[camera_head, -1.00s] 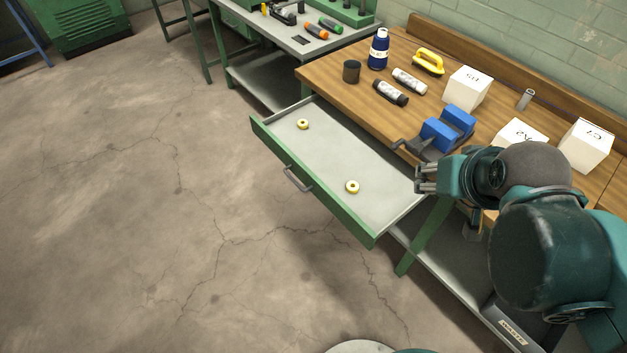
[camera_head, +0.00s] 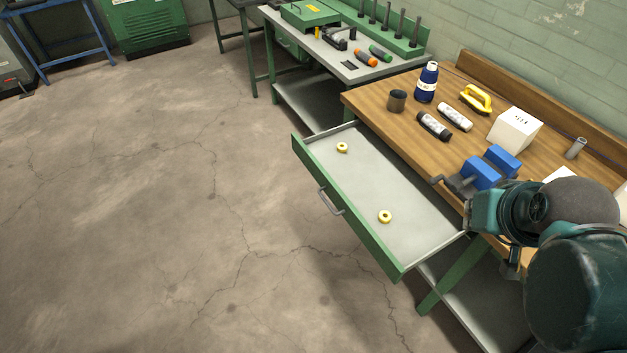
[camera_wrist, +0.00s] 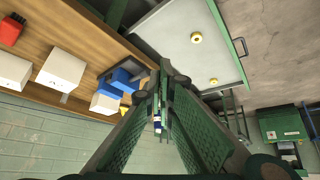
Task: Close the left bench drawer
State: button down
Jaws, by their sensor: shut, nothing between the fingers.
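The left bench drawer (camera_head: 390,185) is pulled well out from under the wooden bench. It has a grey inside, a green front (camera_head: 365,235) and a grey bar handle (camera_head: 331,201). Two small yellow rings (camera_head: 342,147) lie apart in it. The wrist view also shows the drawer (camera_wrist: 185,45), upper middle to right, with its handle (camera_wrist: 241,47). My gripper (camera_wrist: 163,78) is shut and empty. In the head view my gripper (camera_head: 468,213) is near the drawer's right rear end, by the bench edge, its fingers hard to make out. I cannot tell whether it touches anything.
A blue vise (camera_head: 490,168) stands on the bench (camera_head: 375,92) close to my gripper. The floor (camera_head: 180,200) before the drawer is clear.

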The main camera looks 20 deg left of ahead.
jog(key=w+a+f+n+g+h, duration=0.1)
jog(key=w+a+f+n+g, duration=0.25)
jog(key=w+a+n, duration=1.5)
jog(key=w+a+f+n, duration=0.1)
jog(key=a+f+n, duration=0.1)
jog(key=a+f, duration=0.4)
jog(key=w+a+f+n+h, duration=0.1)
jog(key=a+f+n, duration=0.2)
jog(key=a, duration=1.1)
jog(key=w+a+f+n+h, duration=0.1)
jog(key=a+f+n, duration=0.1)
jog(key=a+f, duration=0.7)
jog(key=shift+w+a+f, duration=0.2)
jog(key=shift+w+a, duration=0.15)
jog(key=shift+a, duration=0.7)
jog(key=shift+f+n, duration=0.1)
jog(key=shift+n, duration=0.15)
jog(key=w+d+f+b, duration=0.2)
jog(key=w+d+f, duration=0.3)
jog(key=f, duration=0.4)
jog(key=shift+w+d, duration=0.25)
jog(key=shift+w, duration=0.05)
